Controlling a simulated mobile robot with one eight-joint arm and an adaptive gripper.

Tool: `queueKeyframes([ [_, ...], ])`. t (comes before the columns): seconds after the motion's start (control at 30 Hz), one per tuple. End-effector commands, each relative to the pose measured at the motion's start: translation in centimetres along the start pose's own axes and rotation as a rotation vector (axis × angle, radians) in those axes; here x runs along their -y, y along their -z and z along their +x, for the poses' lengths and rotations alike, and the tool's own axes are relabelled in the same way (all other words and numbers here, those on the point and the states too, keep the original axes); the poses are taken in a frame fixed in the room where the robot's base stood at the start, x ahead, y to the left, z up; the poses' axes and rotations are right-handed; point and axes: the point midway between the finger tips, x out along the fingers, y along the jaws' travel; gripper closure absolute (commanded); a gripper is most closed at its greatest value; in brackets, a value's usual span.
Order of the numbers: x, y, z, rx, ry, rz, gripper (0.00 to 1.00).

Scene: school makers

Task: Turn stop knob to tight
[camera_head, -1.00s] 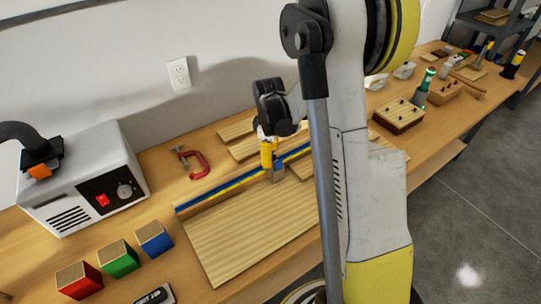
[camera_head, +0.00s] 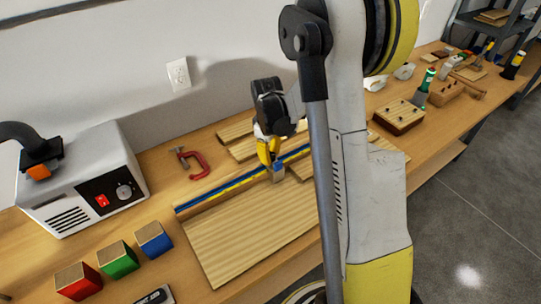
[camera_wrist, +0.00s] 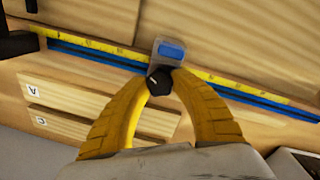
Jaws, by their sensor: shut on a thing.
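The stop knob (camera_wrist: 159,80) is a black round knob on a grey metal stop block (camera_wrist: 169,50) with a blue patch. The block sits on a blue rail with a yellow ruler strip (camera_wrist: 100,47). In the wrist view my yellow gripper (camera_wrist: 160,84) has its two curved fingers closed around the knob, one at each side. In the head view my gripper (camera_head: 268,158) is at the stop block (camera_head: 278,172) on the rail (camera_head: 225,188), and hides the knob there. A small pale mark shows on the knob; its exact setting cannot be told.
A wide wooden board (camera_head: 250,235) lies in front of the rail, with more boards behind. A red clamp (camera_head: 195,163), a grey machine (camera_head: 85,180) and red, green and blue blocks (camera_head: 118,258) are to the left. A wooden block with pegs (camera_head: 398,115) is to the right.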

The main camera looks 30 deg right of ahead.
Motion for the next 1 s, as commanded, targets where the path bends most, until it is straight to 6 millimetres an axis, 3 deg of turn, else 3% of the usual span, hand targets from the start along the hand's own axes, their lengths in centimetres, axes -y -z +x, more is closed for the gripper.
queueKeyframes([
  [1.0, -0.06, 0.11, 0.02, 0.069, 0.0, 0.948, 1.0],
])
